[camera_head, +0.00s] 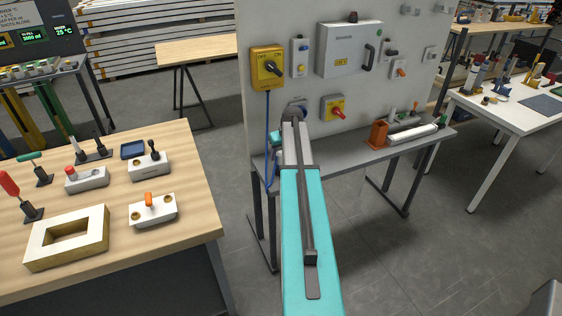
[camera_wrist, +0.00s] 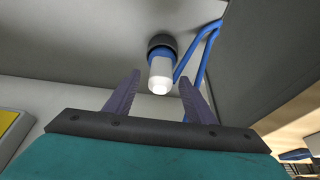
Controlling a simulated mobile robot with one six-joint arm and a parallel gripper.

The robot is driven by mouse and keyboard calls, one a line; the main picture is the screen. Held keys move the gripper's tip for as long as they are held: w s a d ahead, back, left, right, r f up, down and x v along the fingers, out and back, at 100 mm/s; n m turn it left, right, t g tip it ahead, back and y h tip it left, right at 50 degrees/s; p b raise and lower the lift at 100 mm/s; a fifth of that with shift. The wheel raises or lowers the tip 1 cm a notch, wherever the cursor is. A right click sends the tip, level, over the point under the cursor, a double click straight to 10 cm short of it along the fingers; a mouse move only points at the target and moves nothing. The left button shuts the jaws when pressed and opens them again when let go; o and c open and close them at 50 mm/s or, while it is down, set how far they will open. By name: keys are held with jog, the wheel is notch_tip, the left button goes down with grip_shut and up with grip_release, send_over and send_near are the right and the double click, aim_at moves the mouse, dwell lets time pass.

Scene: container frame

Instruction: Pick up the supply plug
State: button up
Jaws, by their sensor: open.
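The supply plug (camera_wrist: 159,72) shows in the wrist view as a white body with a blue ring. Its far end meets a black round part on a grey surface. A blue cable (camera_wrist: 186,58) runs beside it on the right. My gripper (camera_wrist: 160,77) is open, with its two dark fingers on either side of the plug in the picture. I see no clear contact, and the depth between fingers and plug is hard to tell. In the head view my arm reaches to the grey panel and hides the plug.
The upright panel (camera_head: 352,80) carries a yellow rotary switch (camera_head: 267,67), a grey box and other controls. A blue cable (camera_head: 268,140) hangs from the switch. A grey shelf (camera_head: 350,152) holds an orange block and a white cylinder. A wooden table (camera_head: 190,205) stands left.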

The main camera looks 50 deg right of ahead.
jog(key=shift+w+d+f, duration=0.1)
jog(key=shift+w+f, duration=0.1)
jog(key=shift+f, duration=0.35)
grip_shut()
